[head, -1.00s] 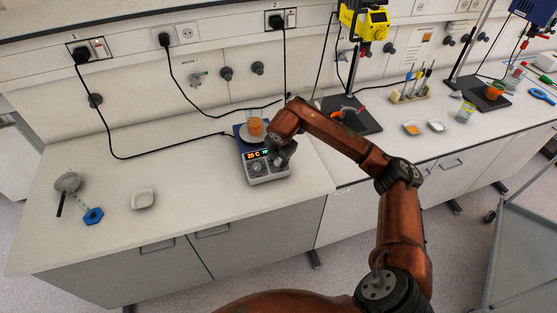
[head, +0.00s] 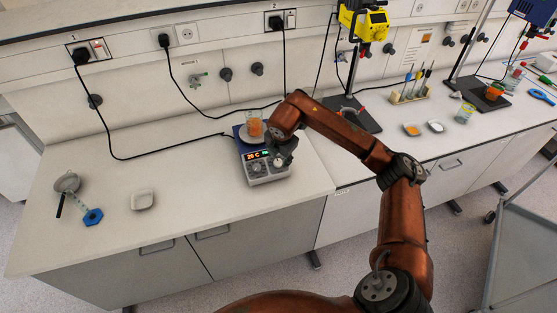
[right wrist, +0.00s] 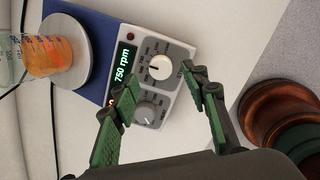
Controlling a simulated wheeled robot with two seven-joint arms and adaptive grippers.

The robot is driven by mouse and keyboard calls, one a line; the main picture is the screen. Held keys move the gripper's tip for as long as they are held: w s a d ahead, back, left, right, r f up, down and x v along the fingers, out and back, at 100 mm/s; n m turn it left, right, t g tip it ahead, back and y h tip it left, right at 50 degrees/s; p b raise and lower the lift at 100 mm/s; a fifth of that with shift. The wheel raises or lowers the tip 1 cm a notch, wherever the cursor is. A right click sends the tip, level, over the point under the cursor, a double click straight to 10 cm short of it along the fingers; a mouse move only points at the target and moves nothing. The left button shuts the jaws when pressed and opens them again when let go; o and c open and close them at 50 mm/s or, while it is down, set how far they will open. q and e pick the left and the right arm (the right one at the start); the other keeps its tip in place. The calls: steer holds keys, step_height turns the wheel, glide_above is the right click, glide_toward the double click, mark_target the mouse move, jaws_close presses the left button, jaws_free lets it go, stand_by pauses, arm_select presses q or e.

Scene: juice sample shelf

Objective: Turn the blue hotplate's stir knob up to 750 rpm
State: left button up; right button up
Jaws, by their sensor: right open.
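The blue hotplate (head: 246,134) stands on the left bench with its grey control panel (head: 257,179) facing me. The right wrist view shows its display (right wrist: 122,66) reading 750 rpm in green. The white-faced stir knob (right wrist: 159,68) is beside that reading; a second, grey knob (right wrist: 147,113) sits below it in that view. My right gripper (right wrist: 158,78) is open, its green-padded fingers on either side of the stir knob and apart from it. In the head view my right gripper (head: 281,158) is over the panel's right side. My left gripper is out of view.
A beaker of orange liquid (head: 255,125) stands on the hotplate's plate. A white dish (head: 142,199) and a blue hexagonal-based item (head: 92,216) lie to the left. A stand with a dark base (head: 352,116) is at the right. The bench front is clear.

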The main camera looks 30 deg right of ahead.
steer(key=v, duration=0.8)
steer(key=shift+r, duration=0.2)
steer(key=shift+s+f, duration=0.1)
